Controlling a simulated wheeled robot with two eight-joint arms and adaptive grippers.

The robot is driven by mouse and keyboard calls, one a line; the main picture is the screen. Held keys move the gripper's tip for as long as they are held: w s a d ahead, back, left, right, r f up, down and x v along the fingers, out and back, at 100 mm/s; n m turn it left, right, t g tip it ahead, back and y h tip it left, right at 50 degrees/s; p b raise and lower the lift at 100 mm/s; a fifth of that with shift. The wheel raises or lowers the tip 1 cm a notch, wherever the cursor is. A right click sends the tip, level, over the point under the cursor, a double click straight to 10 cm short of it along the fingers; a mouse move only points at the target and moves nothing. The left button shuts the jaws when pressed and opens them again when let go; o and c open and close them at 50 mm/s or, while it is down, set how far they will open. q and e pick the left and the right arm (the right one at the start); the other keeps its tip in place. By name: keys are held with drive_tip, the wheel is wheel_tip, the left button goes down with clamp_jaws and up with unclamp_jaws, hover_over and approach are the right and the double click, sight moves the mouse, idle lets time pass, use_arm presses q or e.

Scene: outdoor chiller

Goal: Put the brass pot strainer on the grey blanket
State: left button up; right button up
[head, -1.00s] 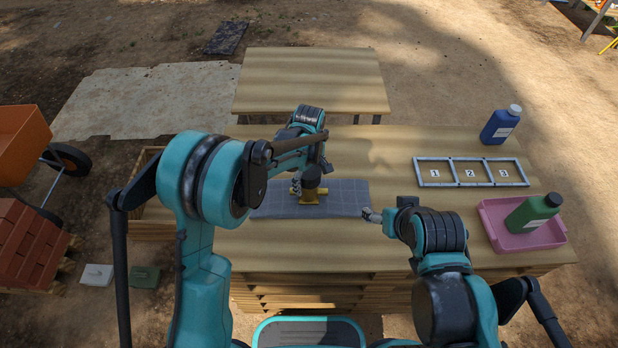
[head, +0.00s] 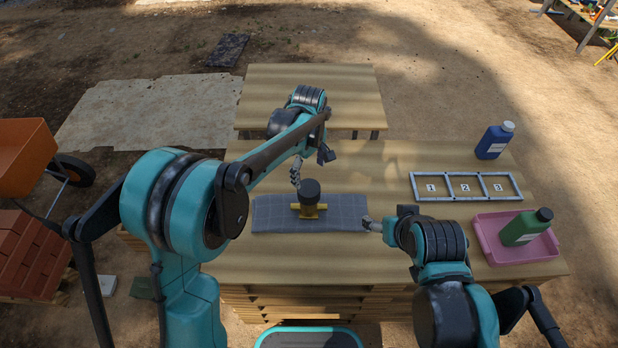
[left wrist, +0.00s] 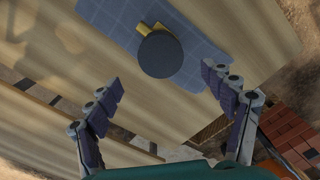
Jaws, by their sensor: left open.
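The brass pot strainer (head: 309,211), yellow with a dark round top, stands upright on the grey blanket (head: 345,213) in the head view. In the left wrist view the strainer (left wrist: 161,53) shows its dark top and a bit of yellow, with the blanket (left wrist: 112,16) under it. My left gripper (head: 311,166) is open and empty, behind and above the strainer, apart from it. Its two spread fingers (left wrist: 165,95) show in the left wrist view with nothing between them. My right gripper (head: 370,223) is at the blanket's right end; its fingers are too small to read.
On the table's right are a white frame with squares 1, 2 and 3 (head: 465,199), a blue bottle (head: 493,142), and a pink tray (head: 487,236) holding a green bottle (head: 526,228). A second wooden table (head: 310,90) stands behind. The table between blanket and frame is mostly clear.

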use_arm(q)
drive_tip(key=shift+r, duration=0.55)
drive_tip(key=shift+s+a+r, duration=0.1)
drive_tip(key=shift+a+r, duration=0.1)
drive_tip(key=shift+r, duration=0.05)
drive_tip(key=s+a+r+m+t, duration=0.5)
drive_tip(key=s+a+r+m, duration=0.3)
drive_tip(key=s+a, duration=0.55)
drive_tip(key=s+a+f+m+t, duration=0.1)
drive_tip(key=s+a+m+t, duration=0.1)
drive_tip(key=s+a, duration=0.2)
drive_tip(key=s, duration=0.3)
drive_tip(key=shift+f, duration=0.15)
drive_tip(key=shift+f+b, duration=0.9)
drive_tip(key=shift+f, duration=0.05)
